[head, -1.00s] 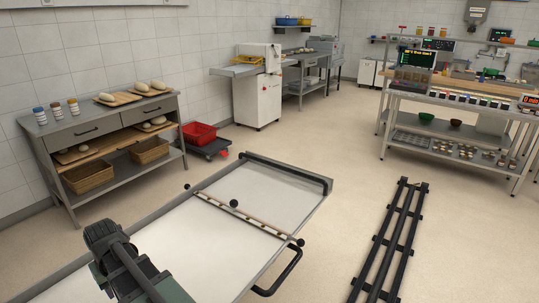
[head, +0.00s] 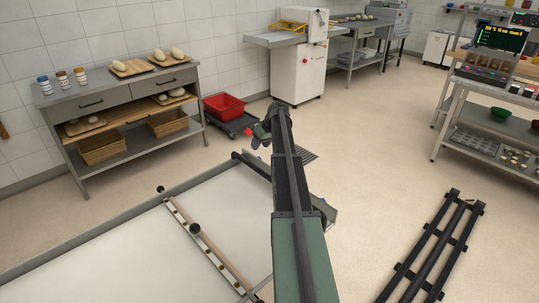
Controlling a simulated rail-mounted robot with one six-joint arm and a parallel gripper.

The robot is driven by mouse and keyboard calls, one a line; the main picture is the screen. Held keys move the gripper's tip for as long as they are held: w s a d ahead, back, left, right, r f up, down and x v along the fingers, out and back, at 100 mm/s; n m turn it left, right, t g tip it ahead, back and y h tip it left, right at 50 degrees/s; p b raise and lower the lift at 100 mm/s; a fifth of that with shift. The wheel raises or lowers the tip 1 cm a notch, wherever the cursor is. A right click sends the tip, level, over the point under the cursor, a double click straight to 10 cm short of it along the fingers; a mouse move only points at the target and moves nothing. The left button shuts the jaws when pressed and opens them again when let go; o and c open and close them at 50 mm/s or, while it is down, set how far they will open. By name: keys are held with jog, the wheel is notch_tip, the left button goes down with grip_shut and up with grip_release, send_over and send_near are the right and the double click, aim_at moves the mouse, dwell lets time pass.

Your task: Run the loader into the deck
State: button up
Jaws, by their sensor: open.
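The loader (head: 100,262) is a pale flat bed in a grey metal frame, filling the lower left of the head view. A wooden crossbar with dark knobs (head: 212,250) lies across it. My arm stretches up the middle of the picture over the loader's right end, hiding part of it, and the loader's black handle is not visible. My gripper (head: 261,139) is at the arm's far end, above the loader's far edge; it is open, small and partly hidden by the wrist. I see nothing between its fingers. No oven deck shows in this view.
A black rail frame (head: 436,250) lies on the floor at the right. A grey bench (head: 115,95) with loaves stands at the left wall. A red crate (head: 224,108) sits on a dolly behind the loader. Open floor lies right of my arm.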

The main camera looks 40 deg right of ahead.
aim_at(249, 162)
jog(key=b+x, duration=0.6)
jog(key=x, duration=0.1)
jog(key=a+b+x, duration=0.1)
jog(key=b+x, duration=0.3)
jog(key=shift+s, duration=0.1)
jog(key=shift+a+r, duration=0.1)
jog(key=shift+r, duration=0.05)
grip_shut()
